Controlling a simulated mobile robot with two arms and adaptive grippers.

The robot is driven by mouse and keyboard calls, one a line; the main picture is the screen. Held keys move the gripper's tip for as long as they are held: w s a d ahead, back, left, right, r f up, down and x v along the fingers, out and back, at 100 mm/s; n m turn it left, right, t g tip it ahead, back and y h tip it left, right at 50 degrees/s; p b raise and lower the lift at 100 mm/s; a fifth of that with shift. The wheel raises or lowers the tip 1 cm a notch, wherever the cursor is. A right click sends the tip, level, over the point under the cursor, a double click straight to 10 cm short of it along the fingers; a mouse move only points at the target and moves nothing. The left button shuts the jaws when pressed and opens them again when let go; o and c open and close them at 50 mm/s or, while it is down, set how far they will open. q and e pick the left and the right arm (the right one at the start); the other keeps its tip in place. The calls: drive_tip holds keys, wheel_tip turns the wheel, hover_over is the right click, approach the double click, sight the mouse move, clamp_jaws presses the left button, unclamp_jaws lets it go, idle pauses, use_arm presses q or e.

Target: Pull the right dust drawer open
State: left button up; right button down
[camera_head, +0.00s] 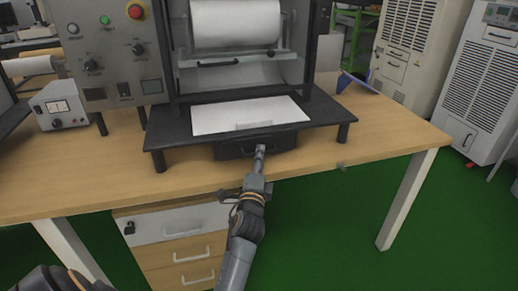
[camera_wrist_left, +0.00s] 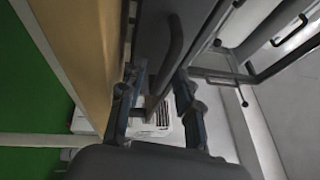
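The dark dust drawer (camera_head: 285,143) sits under the black platform (camera_head: 330,112) of the machine on the wooden table. It is the only dark drawer I can make out there, and it looks shut.
A white sheet (camera_head: 250,115) lies on the platform. The wooden table (camera_head: 380,135) has free room at the right. Below it stands a cabinet with light handles (camera_head: 185,255). A small meter box (camera_head: 60,106) is at left. Green floor (camera_head: 340,215) lies clear in front.

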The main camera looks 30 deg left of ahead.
use_arm(q)
drive_tip(key=shift+w+a+r, duration=0.1)
drive_tip(key=shift+w, duration=0.1)
drive_tip(key=shift+r, duration=0.1)
drive_tip(key=shift+c, duration=0.9)
clamp_jaws()
